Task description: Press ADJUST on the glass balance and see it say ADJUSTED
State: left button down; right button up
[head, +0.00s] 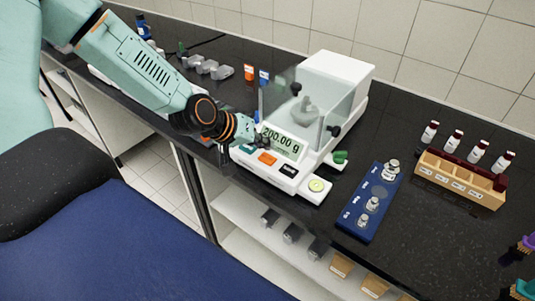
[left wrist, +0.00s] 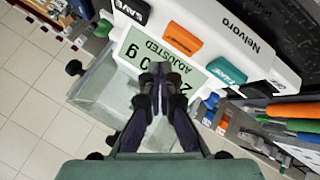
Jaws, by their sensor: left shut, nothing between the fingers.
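The white glass balance (head: 345,72) stands on the dark bench, with a metal weight (head: 305,113) inside its glass shield. Its display (head: 281,142) reads 200.00 g. In the left wrist view the display (left wrist: 143,52) is upside down and shows ADJUSTED, its number partly hidden by my fingers. Teal, orange (head: 267,159) and black (head: 289,170) buttons sit along its front; they also show in the left wrist view as teal (left wrist: 227,71), orange (left wrist: 182,37) and black (left wrist: 131,11). My left gripper (left wrist: 161,72) is shut and empty, above the display area, apart from the orange button. My right gripper is out of view.
A blue tray (head: 353,219) with metal weights lies right of the balance.

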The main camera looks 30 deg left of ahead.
aim_at(264, 160)
pick_arm(q)
jog(key=shift+r+p, duration=1.5)
jog(key=shift+r, duration=0.45)
jog(key=shift+f, duration=0.1)
jog(key=shift+s+d+f, duration=0.1)
jog(key=shift+s+f, duration=0.05)
jog(key=s+d+f+m+g+y, duration=0.15)
jog(key=s+d+f+g, duration=0.35)
jog(key=s+f, duration=0.7)
jog(key=s+d+f+m+g+y, duration=0.1)
jog(key=s+d+f+g, duration=0.1)
jog(key=s, duration=0.7)
jog(key=s+d+f+m+g+y, duration=0.1)
jog(key=s+f, duration=0.1)
jog(key=s, duration=0.7)
notch_tip(264, 160, down, 20)
jog(key=b, duration=2)
jog(key=shift+s+d, duration=0.2)
jog(key=shift+s, duration=0.2)
jog(key=shift+m, duration=0.25)
